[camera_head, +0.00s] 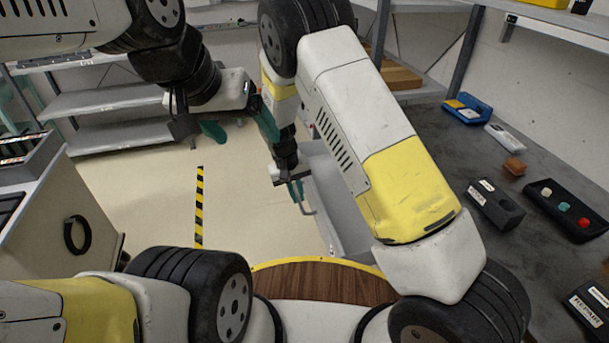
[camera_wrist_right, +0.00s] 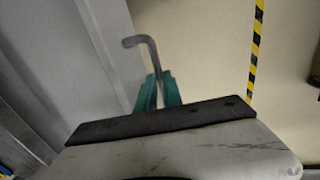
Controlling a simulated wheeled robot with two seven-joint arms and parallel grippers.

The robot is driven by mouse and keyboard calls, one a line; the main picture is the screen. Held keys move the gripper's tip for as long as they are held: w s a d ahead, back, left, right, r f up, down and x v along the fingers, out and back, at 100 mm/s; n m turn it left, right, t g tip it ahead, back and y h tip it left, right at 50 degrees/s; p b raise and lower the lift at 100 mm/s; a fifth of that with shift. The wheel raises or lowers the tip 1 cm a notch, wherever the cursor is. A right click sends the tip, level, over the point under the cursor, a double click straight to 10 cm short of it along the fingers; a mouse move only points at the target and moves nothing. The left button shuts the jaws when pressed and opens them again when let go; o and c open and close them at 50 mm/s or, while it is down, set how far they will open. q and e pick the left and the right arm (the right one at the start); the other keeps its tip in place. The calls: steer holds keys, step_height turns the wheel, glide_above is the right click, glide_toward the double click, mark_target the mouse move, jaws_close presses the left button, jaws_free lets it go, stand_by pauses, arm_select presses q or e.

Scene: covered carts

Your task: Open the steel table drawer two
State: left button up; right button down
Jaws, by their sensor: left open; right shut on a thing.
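The steel table (camera_head: 450,128) stands on the right, with a pale grey front (camera_head: 345,205) below its dark top. A thin bent metal handle (camera_head: 309,208) sticks out beside this front; its hooked end shows in the right wrist view (camera_wrist_right: 141,41). My right gripper (camera_head: 297,190) is shut on the handle, its teal fingers (camera_wrist_right: 158,92) closed around the bar. My left gripper (camera_head: 240,128) is open and empty, its teal fingers spread above the floor. My right arm hides much of the table front, so I cannot tell which drawer this is or how far it is out.
A black box with coloured buttons (camera_head: 566,210), a dark device (camera_head: 495,204) and a blue tray (camera_head: 467,108) lie on the tabletop. A cabinet (camera_head: 70,215) with a black ring handle stands left. Shelves (camera_head: 110,102) stand behind. The floor between, with striped tape (camera_head: 199,205), is clear.

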steer(key=c, duration=1.8)
jaws_free()
steer(key=shift+o, duration=0.2)
step_height(320, 180, up, 8)
steer(key=a, duration=0.1)
steer(key=shift+s+a+f, duration=0.15)
steer(key=shift+s+a, duration=0.05)
steer(key=shift+s, duration=0.05)
